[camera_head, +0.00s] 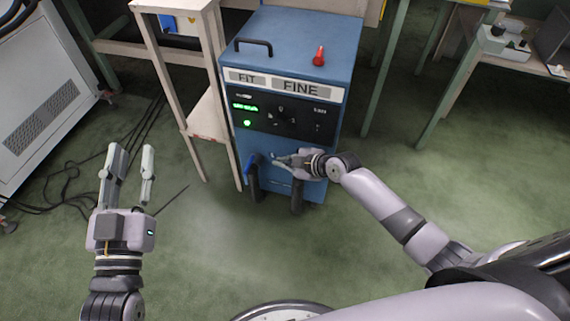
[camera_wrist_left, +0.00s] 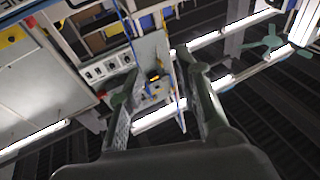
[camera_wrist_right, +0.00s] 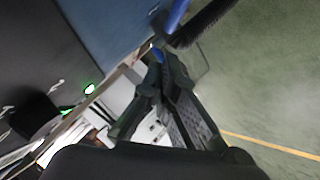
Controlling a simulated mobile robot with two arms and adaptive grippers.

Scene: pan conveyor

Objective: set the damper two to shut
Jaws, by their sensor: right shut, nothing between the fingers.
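A blue cabinet (camera_head: 283,185) has white labels reading FIT and FINE above a black panel (camera_head: 285,115) with green lights and a small knob. A blue lever-like part (camera_head: 250,165) shows low on its front, beside dark hoses; it also appears in the right wrist view (camera_wrist_right: 176,15). I cannot tell which part is damper two. My right gripper (camera_head: 277,159) is shut and empty in front of the cabinet's lower face, just right of the blue part; I cannot tell if they touch. My left gripper (camera_head: 131,150) is open and empty, left of the cabinet.
A red knob (camera_head: 319,56) and a black handle (camera_head: 254,46) are on the cabinet top. A pale wooden stand (camera_head: 206,115) is close on its left. Black cables (camera_head: 90,180) lie on the green floor beside a grey machine (camera_head: 45,110). The floor in front is mostly clear.

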